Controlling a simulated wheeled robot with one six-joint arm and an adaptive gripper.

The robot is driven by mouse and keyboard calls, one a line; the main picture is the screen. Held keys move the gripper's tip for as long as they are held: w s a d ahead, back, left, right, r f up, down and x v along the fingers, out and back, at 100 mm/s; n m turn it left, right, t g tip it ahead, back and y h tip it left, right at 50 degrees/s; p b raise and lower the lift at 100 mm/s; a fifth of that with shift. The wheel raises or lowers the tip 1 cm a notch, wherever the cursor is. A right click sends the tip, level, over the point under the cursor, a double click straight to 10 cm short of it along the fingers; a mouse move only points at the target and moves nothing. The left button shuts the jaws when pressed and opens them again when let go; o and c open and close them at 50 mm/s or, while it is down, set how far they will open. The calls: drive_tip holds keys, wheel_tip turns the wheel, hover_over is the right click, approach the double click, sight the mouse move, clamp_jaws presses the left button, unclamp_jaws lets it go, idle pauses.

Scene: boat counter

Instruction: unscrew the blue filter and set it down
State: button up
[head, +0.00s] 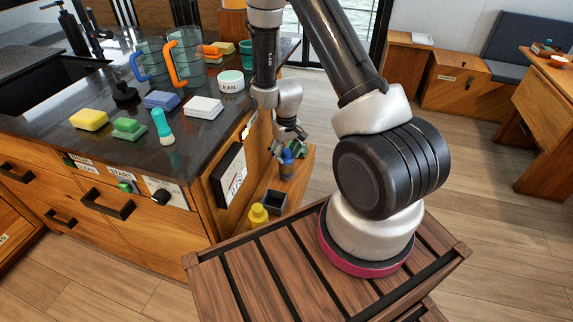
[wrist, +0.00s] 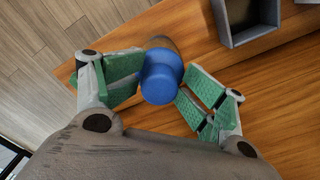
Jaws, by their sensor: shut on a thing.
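My gripper (head: 290,142) reaches down from above and is shut on the filter. Whether the filter's thread is still engaged in the base cannot be told.
A dark square open box (head: 276,204) and a yellow filter-like piece (head: 258,214) stand on the shelf (wrist: 270,85) nearby. The counter side with a framed panel (head: 229,176) rises left of them. The counter top holds jugs, sponges and a brush.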

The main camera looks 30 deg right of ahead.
drive_tip(key=shift+s+n, duration=0.2)
drive_tip(key=shift+n, duration=0.3)
drive_tip(key=shift+n, duration=0.9)
drive_tip(key=o, duration=0.7)
drive_tip(key=shift+f, duration=0.1)
drive_tip(key=shift+o, duration=0.2)
drive_tip(key=shift+w, duration=0.1)
drive_tip(key=shift+w+m, duration=0.1)
drive_tip(key=shift+m, duration=0.8)
